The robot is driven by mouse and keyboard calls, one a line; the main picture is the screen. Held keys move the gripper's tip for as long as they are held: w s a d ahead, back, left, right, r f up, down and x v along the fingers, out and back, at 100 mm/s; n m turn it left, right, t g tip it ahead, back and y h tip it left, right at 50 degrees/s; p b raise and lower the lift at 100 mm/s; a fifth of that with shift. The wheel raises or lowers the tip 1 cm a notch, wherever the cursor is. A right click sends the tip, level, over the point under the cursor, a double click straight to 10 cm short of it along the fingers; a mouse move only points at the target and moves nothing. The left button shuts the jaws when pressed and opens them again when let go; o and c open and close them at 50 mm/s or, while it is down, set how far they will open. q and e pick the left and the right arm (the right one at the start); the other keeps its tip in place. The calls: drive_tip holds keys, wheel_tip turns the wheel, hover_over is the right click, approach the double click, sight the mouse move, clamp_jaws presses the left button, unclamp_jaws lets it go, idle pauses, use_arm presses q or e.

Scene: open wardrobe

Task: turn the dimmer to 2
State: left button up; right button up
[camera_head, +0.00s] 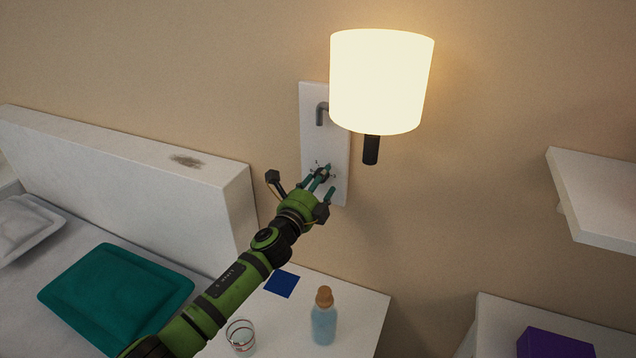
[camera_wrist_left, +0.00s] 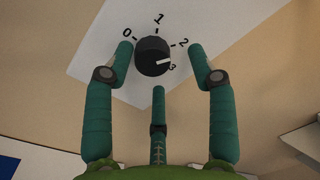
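The dimmer is a round black knob (camera_wrist_left: 152,56) on a white wall plate (camera_head: 338,130), with marks 0, 1, 2 and 3 around it in the left wrist view. Its white pointer line is turned toward the 3. My left gripper (camera_head: 325,180) is in front of the lower plate. In the left wrist view its teal fingers (camera_wrist_left: 160,60) are spread around the knob: one on the left side close to it, one to the right with a gap, and one below. Whether any finger touches the knob is unclear. The right gripper is out of view.
A lit lamp (camera_head: 382,80) with a black stem sits on the wall above. Below are a bedside table (camera_head: 360,300) with a bottle (camera_head: 324,315), a glass (camera_head: 241,338) and a blue square (camera_head: 282,284). A headboard (camera_head: 130,160) is left, a shelf (camera_head: 600,200) right.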

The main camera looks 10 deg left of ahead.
use_arm(q)
drive_tip(key=shift+a, duration=0.25)
drive_tip(key=v, duration=1.2)
drive_tip(key=shift+d, duration=0.15)
